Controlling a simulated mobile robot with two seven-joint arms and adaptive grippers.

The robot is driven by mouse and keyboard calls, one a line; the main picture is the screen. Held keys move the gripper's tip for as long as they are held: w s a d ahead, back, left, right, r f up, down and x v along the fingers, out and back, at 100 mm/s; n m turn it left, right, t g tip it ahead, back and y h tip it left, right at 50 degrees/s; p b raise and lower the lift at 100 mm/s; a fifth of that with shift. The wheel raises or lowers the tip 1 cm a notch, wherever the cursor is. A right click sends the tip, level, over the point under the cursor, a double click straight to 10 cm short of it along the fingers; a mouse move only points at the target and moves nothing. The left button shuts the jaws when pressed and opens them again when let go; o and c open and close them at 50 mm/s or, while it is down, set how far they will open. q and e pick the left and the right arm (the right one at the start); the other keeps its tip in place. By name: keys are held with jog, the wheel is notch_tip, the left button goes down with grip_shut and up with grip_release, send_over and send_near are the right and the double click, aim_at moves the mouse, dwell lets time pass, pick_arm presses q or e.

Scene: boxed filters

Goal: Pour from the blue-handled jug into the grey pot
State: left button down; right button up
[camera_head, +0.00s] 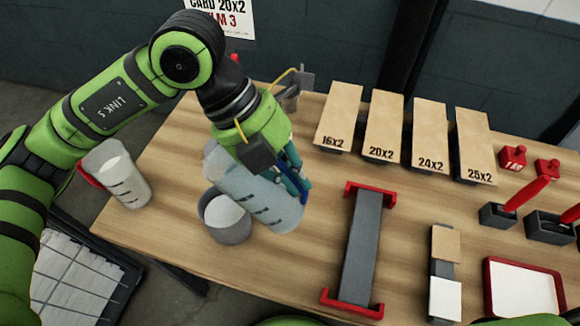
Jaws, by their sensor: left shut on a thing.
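My left gripper (292,172) is shut on the blue handle (304,186) of a clear jug (262,200) with dark measuring marks. The grey pot (229,232) stands on the table just left of the jug, with pale, whitish contents inside. Jug and pot overlap in the picture; I cannot tell whether they touch. No stream between them is visible. My right gripper is not in view.
A red-handled jug (125,182) with white contents stands at the left table edge. A grey and red fixture (361,245) lies right of the pot. Labelled wooden boards (384,125) stand at the back. A red-rimmed tray (488,290) is front right. Clear wood lies before the pot.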

pick_arm(q)
jog(key=shift+y, duration=0.3)
jog(key=shift+f+t+y, duration=0.4)
jog(key=shift+f+y, duration=0.2)
jog(key=shift+y, duration=0.3)
jog(key=shift+f, duration=0.1)
jog(key=shift+w+a+f+t+y+b, duration=0.1)
jog(key=shift+a+f+t+y+b, duration=0.1)
jog(key=shift+f+y+b, duration=0.25)
jog(key=shift+w+a+f+t+y+b, duration=0.1)
jog(key=shift+f+t+y+b, duration=0.15)
jog(key=shift+y, duration=0.3)
jog(key=shift+r, duration=0.1)
jog(key=shift+s+r+p, duration=0.1)
jog(key=shift+r+p, duration=0.2)
jog(key=shift+r, duration=1.15)
